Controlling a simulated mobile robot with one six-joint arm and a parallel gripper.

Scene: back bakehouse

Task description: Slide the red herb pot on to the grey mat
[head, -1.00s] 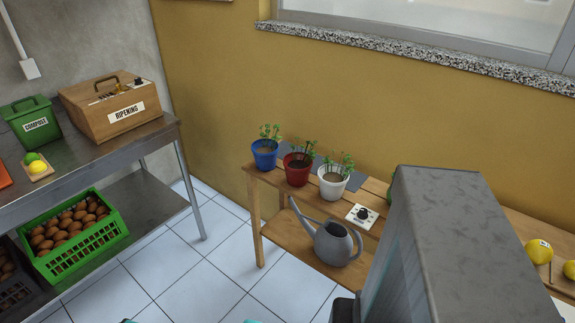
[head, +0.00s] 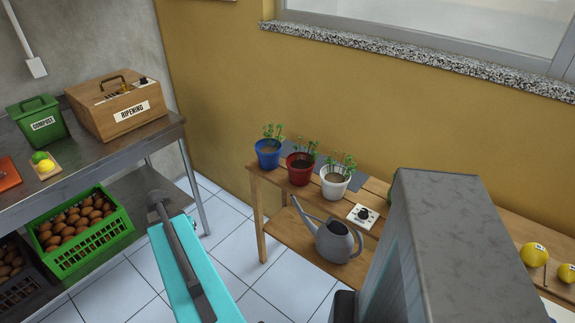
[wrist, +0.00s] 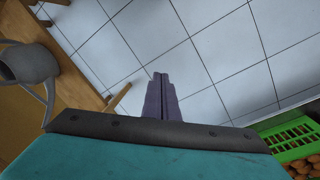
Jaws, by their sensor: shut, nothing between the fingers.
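The red herb pot (head: 300,170) stands upright on the wooden bench (head: 257,200), between the blue pot (head: 268,154) and the white pot (head: 335,182). The grey mat (head: 356,179) lies on the bench top behind the pots, partly hidden by them. My gripper (wrist: 161,76) shows in the wrist view, shut and empty above the tiled floor. It is well away from the red pot. In the head view my turquoise arm is at the lower left of the bench, and the fingertips cannot be made out there.
A grey watering can (head: 335,242) stands on the bench's lower shelf. A white dial box (head: 362,216) sits right of the pots. The steel table (head: 165,130) is at left, with a green egg crate (head: 88,245) below. Tiled floor lies between.

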